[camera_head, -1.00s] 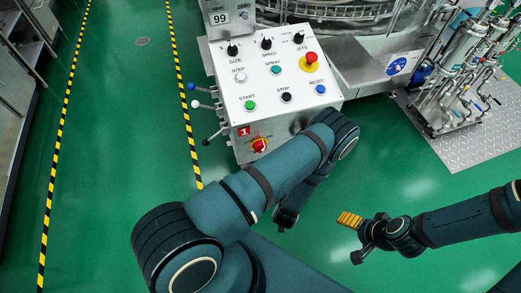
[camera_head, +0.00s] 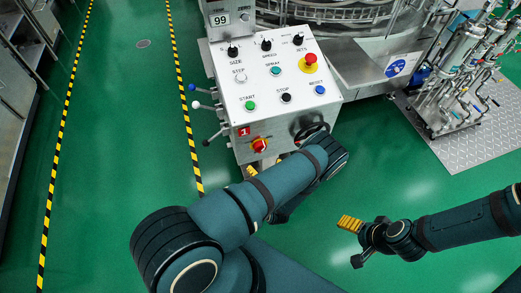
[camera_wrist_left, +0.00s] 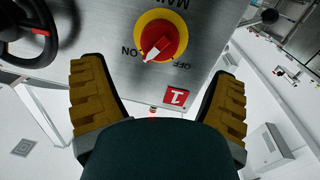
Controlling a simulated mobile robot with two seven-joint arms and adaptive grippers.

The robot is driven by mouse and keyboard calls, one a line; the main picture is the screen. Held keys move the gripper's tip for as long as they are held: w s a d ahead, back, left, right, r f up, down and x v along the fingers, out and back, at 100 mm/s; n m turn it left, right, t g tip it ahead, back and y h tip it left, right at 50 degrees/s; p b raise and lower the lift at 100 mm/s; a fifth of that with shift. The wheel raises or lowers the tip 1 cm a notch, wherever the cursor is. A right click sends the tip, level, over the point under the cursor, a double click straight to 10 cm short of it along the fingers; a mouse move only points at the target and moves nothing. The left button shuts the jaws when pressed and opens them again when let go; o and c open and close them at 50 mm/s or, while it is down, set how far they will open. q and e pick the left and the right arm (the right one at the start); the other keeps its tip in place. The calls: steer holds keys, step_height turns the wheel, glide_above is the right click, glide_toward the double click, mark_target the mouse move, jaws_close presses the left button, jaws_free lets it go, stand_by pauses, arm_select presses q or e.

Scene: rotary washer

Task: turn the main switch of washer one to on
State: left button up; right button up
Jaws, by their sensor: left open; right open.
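The main switch (camera_head: 259,144), a red knob on a yellow disc, is on the lower front of the washer control box, beside a red label "1" (camera_head: 243,132). In the left wrist view the switch (camera_wrist_left: 163,36) is near the top, with upside-down ON and OFF lettering around it. Its white pointer slants to the lower left, on the side of the ON letters. My left gripper (camera_wrist_left: 158,72) is open, its yellow-padded fingers on either side of the view below the switch, apart from it. My right gripper (camera_head: 353,242) is open and empty over the floor.
A black handwheel (camera_head: 311,133) sits right of the switch. The sloped panel (camera_head: 265,85) above carries knobs, buttons and a red emergency stop (camera_head: 310,59). Levers (camera_head: 203,105) stick out at its left. Green floor (camera_head: 400,190) is free to the right.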

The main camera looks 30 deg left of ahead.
mark_target(261, 151)
arm_select(q)
steer(key=b+x, duration=0.1)
steer(key=x, duration=0.6)
steer(key=shift+w+a+f, duration=0.1)
